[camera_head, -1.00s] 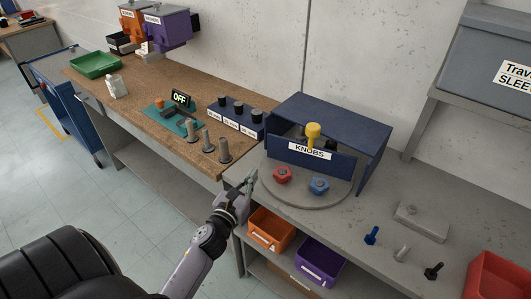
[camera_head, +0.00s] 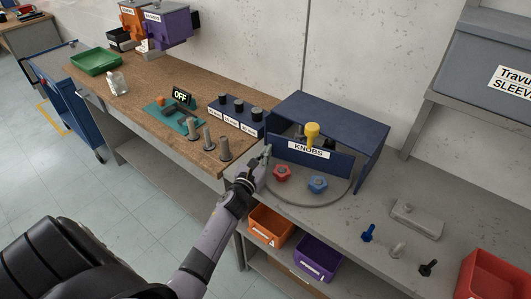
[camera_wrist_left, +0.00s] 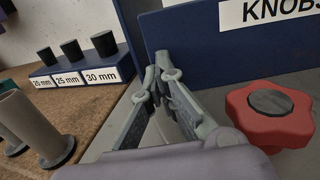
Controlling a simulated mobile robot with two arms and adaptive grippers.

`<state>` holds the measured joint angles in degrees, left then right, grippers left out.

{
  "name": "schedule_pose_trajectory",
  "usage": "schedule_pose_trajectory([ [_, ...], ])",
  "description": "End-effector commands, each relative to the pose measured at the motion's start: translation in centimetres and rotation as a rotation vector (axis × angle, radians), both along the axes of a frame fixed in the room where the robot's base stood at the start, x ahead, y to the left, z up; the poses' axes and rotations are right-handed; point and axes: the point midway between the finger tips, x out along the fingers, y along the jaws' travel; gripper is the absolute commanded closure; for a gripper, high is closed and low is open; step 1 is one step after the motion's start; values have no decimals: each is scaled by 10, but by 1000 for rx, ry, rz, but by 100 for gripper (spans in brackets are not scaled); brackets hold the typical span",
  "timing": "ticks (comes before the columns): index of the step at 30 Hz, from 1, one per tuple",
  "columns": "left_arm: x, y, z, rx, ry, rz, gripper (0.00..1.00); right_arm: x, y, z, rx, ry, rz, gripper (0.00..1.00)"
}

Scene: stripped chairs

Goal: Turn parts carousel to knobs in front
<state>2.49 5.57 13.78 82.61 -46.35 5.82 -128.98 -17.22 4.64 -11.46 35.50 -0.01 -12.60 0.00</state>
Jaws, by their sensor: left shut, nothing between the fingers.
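The parts carousel is a round grey turntable (camera_head: 318,203) with a blue divider panel (camera_head: 345,165) and a yellow post knob (camera_head: 312,132) on top. The KNOBS label (camera_head: 308,149) faces the front. A red knob (camera_head: 281,172) and a blue knob (camera_head: 317,184) lie on the front part. A dark blue housing (camera_head: 335,115) covers the back. My left gripper (camera_head: 266,152) is shut and empty at the carousel's left edge, beside the divider's left end. In the left wrist view its fingertips (camera_wrist_left: 164,65) are close to the panel (camera_wrist_left: 200,45); contact is unclear. The red knob (camera_wrist_left: 270,113) is to the right.
A labelled block with black pegs (camera_head: 236,113) and several grey posts (camera_head: 208,138) stand on the wooden bench to the left. Orange (camera_head: 270,225) and purple (camera_head: 317,257) bins sit below. Loose bolts (camera_head: 397,250) and a red bin (camera_head: 495,277) are at right.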

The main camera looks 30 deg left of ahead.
Motion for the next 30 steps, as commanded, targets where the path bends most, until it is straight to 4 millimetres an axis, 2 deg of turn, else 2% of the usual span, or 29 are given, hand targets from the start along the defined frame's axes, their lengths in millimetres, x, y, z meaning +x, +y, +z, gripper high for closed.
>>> schedule_pose_trajectory([
  [5,1,0,0,2,-2,-11,100,0,0,-1,0,0,0,40],
  [11,14,5,0,9,-4,-100,100,0,0,-6,0,-1,0,40],
  [20,33,10,-2,4,-2,-256,100,1,1,-24,1,-1,-1,40],
  [30,35,10,0,-1,0,-282,100,1,2,-25,1,-2,-1,40],
])
